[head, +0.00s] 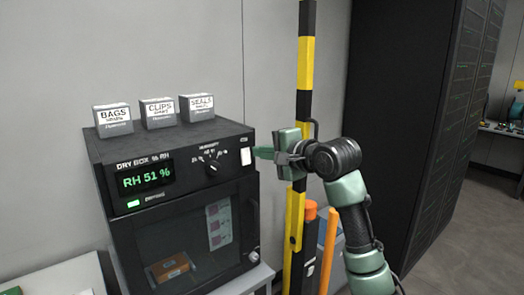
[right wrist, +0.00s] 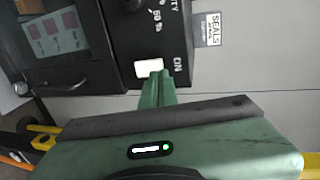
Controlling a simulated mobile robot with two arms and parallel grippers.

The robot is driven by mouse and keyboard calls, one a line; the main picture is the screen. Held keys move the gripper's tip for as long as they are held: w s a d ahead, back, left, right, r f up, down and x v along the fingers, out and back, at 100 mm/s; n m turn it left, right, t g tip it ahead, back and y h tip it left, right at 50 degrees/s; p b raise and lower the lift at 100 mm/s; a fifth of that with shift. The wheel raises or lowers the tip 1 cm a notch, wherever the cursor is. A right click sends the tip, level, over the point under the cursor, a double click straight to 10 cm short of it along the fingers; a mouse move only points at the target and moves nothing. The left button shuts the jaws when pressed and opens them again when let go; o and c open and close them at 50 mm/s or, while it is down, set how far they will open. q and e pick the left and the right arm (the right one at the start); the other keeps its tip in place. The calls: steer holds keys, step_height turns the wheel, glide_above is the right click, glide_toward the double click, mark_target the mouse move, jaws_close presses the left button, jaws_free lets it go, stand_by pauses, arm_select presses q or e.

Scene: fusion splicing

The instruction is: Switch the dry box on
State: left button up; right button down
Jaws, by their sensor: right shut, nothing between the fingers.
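The dry box (head: 203,228) is a black cabinet on the left in the head view. Its display (head: 146,178) glows green and reads RH 51 %, and a green light (head: 133,204) is lit below it. A white switch (head: 246,156) is at the right end of the front panel; in the right wrist view the white switch (right wrist: 149,67) has "ON" printed beside it. My right gripper (head: 258,152) is shut and empty, its green fingertips (right wrist: 157,76) right by the switch. I cannot tell whether they touch it. My left gripper is not in view.
Three small boxes labelled BAGS (head: 113,117), CLIPS (head: 158,114) and SEALS (head: 197,108) stand on top of the dry box. A yellow-and-black post (head: 305,60) rises close behind my right gripper. A knob (head: 212,167) is left of the switch. A dark rack (head: 410,90) stands further right.

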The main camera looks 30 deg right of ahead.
arm_select(q)
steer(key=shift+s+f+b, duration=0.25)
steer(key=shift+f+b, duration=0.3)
steer(key=shift+b, duration=0.1)
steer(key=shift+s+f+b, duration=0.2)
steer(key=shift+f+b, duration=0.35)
steer(key=shift+b, duration=0.05)
arm_select(e)
steer(key=r+v, duration=0.2)
steer(key=v, duration=0.7)
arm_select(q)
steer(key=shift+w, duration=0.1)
arm_select(e)
steer(key=shift+s, duration=0.1)
